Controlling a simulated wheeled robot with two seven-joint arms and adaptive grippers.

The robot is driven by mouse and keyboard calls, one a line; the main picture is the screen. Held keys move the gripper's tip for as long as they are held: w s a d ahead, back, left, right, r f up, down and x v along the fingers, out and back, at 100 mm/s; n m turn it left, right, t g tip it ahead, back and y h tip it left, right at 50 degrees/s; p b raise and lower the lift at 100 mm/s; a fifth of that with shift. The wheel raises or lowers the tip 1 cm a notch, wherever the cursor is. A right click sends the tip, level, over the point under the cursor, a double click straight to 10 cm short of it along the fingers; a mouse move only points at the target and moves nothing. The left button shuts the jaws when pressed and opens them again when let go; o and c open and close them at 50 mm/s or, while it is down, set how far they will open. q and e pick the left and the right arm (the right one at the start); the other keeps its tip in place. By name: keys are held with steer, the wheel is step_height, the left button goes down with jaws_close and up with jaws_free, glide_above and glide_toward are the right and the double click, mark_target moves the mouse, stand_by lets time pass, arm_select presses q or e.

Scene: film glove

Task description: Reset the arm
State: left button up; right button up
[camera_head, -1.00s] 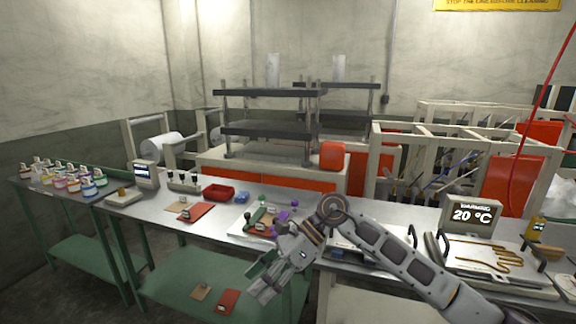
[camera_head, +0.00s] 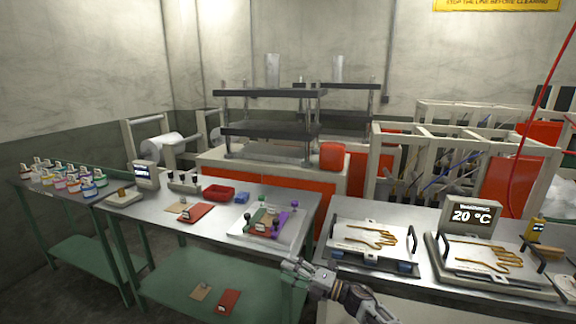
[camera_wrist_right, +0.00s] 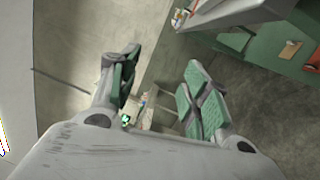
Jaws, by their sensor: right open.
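My right gripper (camera_head: 291,272) is low in the camera_head view, in front of the table edges, its arm coming from the bottom. In the right wrist view my right gripper (camera_wrist_right: 160,85) has its two green-padded fingers apart, with nothing between them. Floor and part of a green table show beyond it. My left gripper is not in view.
The right table holds two plates with glove outlines (camera_head: 370,240) (camera_head: 485,255) and a 20 °C display (camera_head: 471,216). A press (camera_head: 268,130) stands behind.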

steer(key=s+d+f+m+t+h, duration=0.15)
steer(key=d+f+m+h, duration=0.3)
steer(key=f, duration=0.55)
steer(key=s+d+f+m+t+h, duration=0.1)
steer(key=d+f+m+t+h, duration=0.15)
steer(key=d+f+m, duration=0.5)
steer(key=s+d+f+m+t+h, duration=0.1)
steer(key=d+f+m+h, duration=0.3)
steer(key=f, duration=0.8)
steer(key=s+d+f+m+g+h, duration=0.1)
steer(key=s+d+f+m+h, duration=0.3)
steer(key=s+f, duration=0.55)
steer(key=s+d+f+m+g+h, duration=0.1)
steer(key=s+d+f+m+g, duration=0.15)
steer(key=s+f, duration=0.2)
steer(key=s+d+f+m+g, duration=0.1)
steer(key=s+d+f, duration=0.25)
steer(key=f, duration=0.25)
steer(key=s+d+f+m+g+h, duration=0.1)
steer(key=s+f, duration=0.3)
steer(key=s, duration=0.8)
steer(key=s+d+f+m+g, duration=0.3)
steer(key=s+f+g, duration=0.1)
steer(key=s, duration=0.8)
steer(key=s+d+f+m+g+h, duration=0.1)
steer(key=s+f, duration=0.4)
steer(key=s, duration=0.7)
steer(key=shift+d+f+m+g+h, duration=0.15)
steer(key=shift+d+m+g+h, duration=0.15)
steer(key=shift+d+m+g, duration=0.25)
